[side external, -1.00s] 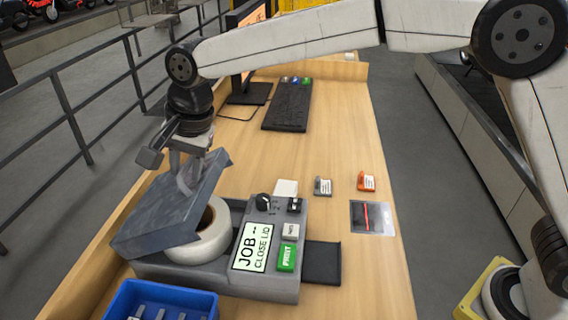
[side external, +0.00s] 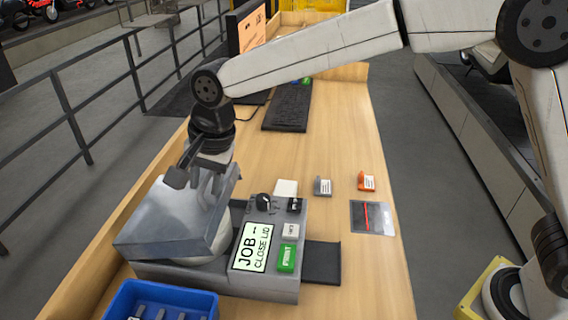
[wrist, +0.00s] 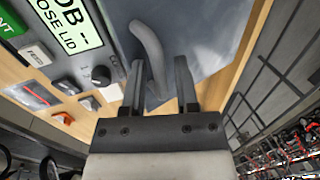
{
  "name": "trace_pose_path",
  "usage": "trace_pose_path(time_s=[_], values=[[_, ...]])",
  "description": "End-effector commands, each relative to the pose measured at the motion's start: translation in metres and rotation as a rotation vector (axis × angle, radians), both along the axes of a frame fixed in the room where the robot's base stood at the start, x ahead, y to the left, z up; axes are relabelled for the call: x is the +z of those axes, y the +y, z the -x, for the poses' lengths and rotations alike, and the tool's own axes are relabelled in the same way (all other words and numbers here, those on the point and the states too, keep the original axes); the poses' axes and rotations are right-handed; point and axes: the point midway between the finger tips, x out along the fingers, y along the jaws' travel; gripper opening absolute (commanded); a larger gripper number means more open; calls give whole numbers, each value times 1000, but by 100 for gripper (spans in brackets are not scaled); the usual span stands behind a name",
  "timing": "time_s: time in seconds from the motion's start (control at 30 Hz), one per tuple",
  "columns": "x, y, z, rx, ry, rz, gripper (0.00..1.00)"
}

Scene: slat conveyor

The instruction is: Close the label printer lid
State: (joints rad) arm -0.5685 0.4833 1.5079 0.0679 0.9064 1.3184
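The label printer (side external: 220,282) stands at the near end of the wooden bench, its screen (side external: 252,246) reading "JOB -- CLOSE LID". Its grey lid (side external: 165,220) is tilted low over the label roll (side external: 238,212), of which only a little pale edge shows. My gripper (side external: 208,182) is at the lid's upper side. In the wrist view, my gripper (wrist: 160,68) has its two fingers apart, with the curved grey lid handle (wrist: 148,42) between them, closer to the left finger. A gap shows on the right, so it is not clamped. Contact with the left finger is unclear.
A green PRINT button (side external: 287,257) and a dark knob (side external: 264,201) are on the printer's panel. A blue bin (side external: 160,300) is close in front. Small grey (side external: 323,187) and orange (side external: 367,181) items and a clear pouch (side external: 372,217) lie right. A keyboard (side external: 287,107) lies behind.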

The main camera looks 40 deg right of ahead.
Motion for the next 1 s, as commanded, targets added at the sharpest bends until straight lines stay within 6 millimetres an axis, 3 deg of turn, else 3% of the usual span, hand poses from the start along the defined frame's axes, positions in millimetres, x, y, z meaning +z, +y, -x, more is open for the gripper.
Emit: trace_pose_path(time_s=[0.37,1.0], values=[[-2,-1,1,0,1,1,38],[-27,-12,13,-1,1,1,38]])
